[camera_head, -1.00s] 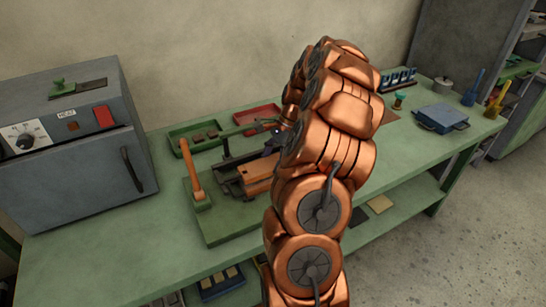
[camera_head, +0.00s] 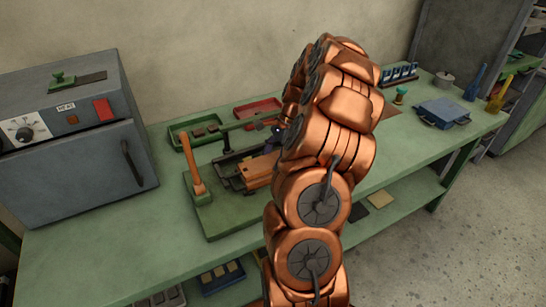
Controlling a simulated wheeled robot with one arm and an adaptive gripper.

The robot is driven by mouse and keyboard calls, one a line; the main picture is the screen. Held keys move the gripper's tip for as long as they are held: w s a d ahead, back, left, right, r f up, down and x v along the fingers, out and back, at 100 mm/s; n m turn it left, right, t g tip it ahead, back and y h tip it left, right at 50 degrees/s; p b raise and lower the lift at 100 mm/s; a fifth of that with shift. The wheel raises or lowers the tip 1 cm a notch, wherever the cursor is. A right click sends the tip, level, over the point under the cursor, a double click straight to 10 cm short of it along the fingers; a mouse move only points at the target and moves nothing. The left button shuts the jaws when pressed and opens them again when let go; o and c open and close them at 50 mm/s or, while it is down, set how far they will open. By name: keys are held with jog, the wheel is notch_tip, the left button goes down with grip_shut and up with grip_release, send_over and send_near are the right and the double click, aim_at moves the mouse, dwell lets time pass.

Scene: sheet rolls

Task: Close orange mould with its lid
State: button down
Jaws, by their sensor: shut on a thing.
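The orange mould (camera_head: 262,168) lies in a dark grey frame on a green base plate (camera_head: 228,218), in the middle of the bench. My copper arm covers its right end. My gripper (camera_head: 272,138) is a small dark shape just above and behind the mould, mostly hidden by my arm. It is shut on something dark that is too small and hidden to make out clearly. I cannot tell the lid apart from the dark parts over the mould, nor how it sits on the mould.
An orange upright handle (camera_head: 192,163) stands on the base's left side. Green (camera_head: 180,135) and red (camera_head: 258,108) trays lie behind. A grey oven (camera_head: 75,150) stands left; a blue box (camera_head: 442,113) lies right. The front left bench is clear.

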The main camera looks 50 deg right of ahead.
jog(key=shift+s, duration=0.1)
jog(key=shift+c, duration=0.2)
grip_release()
jog(key=shift+r, duration=0.1)
jog(key=v, duration=1.1)
jog(key=shift+r, duration=0.4)
jog(key=shift+s+d, duration=0.1)
dwell(0.5)
